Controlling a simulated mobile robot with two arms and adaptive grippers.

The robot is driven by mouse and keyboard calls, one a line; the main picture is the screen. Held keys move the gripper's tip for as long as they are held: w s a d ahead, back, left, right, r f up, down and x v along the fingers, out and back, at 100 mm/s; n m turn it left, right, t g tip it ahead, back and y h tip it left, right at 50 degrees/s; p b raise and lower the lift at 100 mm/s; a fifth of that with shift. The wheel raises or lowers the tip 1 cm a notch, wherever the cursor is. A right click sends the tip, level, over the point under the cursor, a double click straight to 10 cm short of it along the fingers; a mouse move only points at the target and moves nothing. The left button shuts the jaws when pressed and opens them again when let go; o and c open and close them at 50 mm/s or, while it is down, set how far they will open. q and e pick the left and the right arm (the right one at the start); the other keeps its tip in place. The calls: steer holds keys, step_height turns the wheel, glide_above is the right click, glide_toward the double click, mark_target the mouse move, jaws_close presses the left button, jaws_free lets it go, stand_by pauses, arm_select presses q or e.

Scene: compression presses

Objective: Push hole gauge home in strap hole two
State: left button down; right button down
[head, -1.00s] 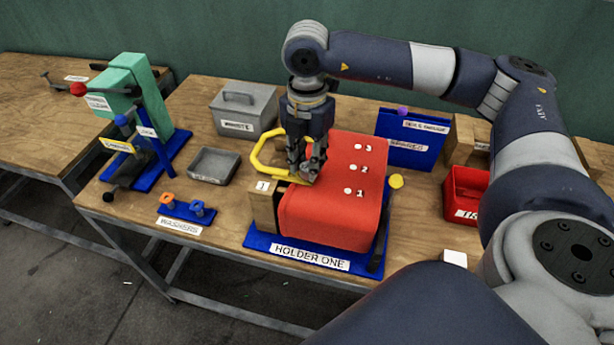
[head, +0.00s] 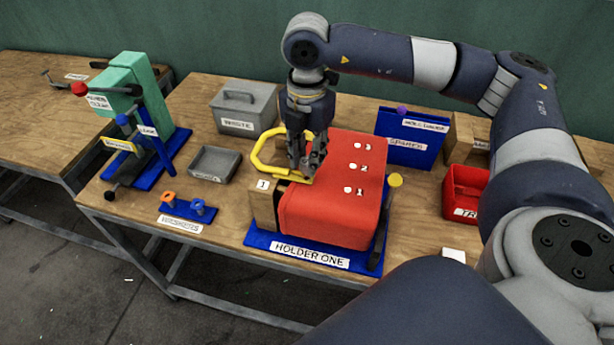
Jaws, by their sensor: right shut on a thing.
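The red block (head: 325,205) sits on the blue base labelled HOLDER ONE (head: 262,240). White marks numbered 1, 2 and 3 run along its top; mark two (head: 352,167) is in the middle. My right gripper (head: 306,172) points down at the block's left edge. It appears shut on the end of a yellow loop (head: 256,155); its fingers hide the grip itself. I cannot make out a hole gauge for certain. A purple knob (head: 402,110) shows at the blue stand (head: 405,152) behind. My left gripper is not in view.
A grey lidded box (head: 243,108), a grey tray (head: 213,165) and a blue washer stand (head: 186,210) are left of the holder. A red bin (head: 462,190) is to the right, partly behind my arm.

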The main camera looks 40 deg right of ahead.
steer(key=shift+r, duration=0.15)
steer(key=shift+r+p, duration=1.05)
steer(key=shift+r, duration=0.85)
